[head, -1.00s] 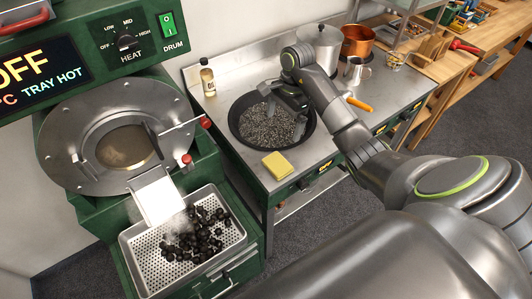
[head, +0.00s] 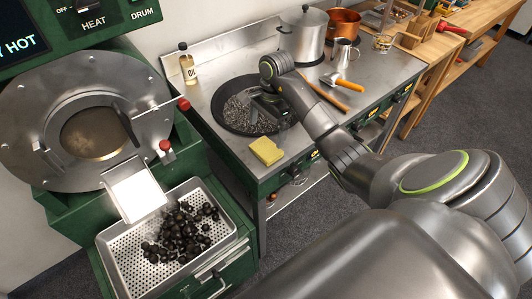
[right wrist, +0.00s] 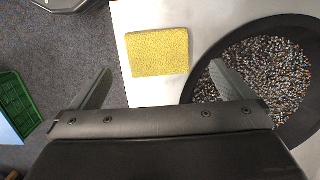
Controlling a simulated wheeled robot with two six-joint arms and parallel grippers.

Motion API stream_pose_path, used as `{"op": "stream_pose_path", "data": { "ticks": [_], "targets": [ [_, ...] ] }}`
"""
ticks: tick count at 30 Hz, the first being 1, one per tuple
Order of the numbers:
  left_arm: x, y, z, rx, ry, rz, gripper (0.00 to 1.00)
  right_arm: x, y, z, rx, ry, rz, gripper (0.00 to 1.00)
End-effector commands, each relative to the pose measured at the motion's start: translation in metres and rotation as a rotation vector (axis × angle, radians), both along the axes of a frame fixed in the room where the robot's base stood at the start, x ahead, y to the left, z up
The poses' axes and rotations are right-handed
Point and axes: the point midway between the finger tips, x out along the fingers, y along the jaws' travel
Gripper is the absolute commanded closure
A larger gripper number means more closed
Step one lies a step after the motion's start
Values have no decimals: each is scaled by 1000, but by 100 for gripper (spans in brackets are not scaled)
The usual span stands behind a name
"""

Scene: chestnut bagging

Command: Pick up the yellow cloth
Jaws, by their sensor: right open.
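The yellow cloth (head: 266,151) lies flat on the steel worktop near its front left edge, in front of the dark pan. It also shows as a yellow rectangle (right wrist: 158,52) in the right wrist view, ahead of the fingers. My right gripper (head: 268,112) is over the pan's right side in the head view. In the right wrist view my right gripper (right wrist: 160,82) is open and empty, its fingers spread wide, with the cloth beyond and between them. My left gripper is not in view.
The pan (head: 219,113) of dark granules stands right beside the cloth. A bottle (head: 187,64), a steel pot (head: 309,38) and an orange-handled tool (head: 346,84) are behind. A perforated tray (head: 118,246) of dark chestnuts sits left and lower, below the roaster (head: 60,150).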

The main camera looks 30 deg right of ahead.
Motion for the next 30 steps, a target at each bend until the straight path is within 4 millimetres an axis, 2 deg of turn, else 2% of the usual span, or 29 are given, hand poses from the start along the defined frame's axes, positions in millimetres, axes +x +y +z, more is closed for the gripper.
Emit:
{"op": "stream_pose_path", "data": {
  "ticks": [1,8,14,15,18,23,29,30],
  "targets": [
    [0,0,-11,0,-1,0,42,0,1,-12,0,0,0,0],
    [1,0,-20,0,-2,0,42,-1,3,-22,0,0,0,0],
    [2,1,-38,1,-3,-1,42,-3,1,-40,0,0,0,0],
    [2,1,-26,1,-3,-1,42,-5,1,-42,2,6,-2,0],
    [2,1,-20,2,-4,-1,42,-5,2,-56,4,4,-2,0],
    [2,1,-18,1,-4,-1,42,-5,4,-69,1,1,0,0],
    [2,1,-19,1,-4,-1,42,-5,3,-71,1,0,1,0],
    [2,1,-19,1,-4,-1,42,-5,3,-71,0,0,1,3]
  ]
}}
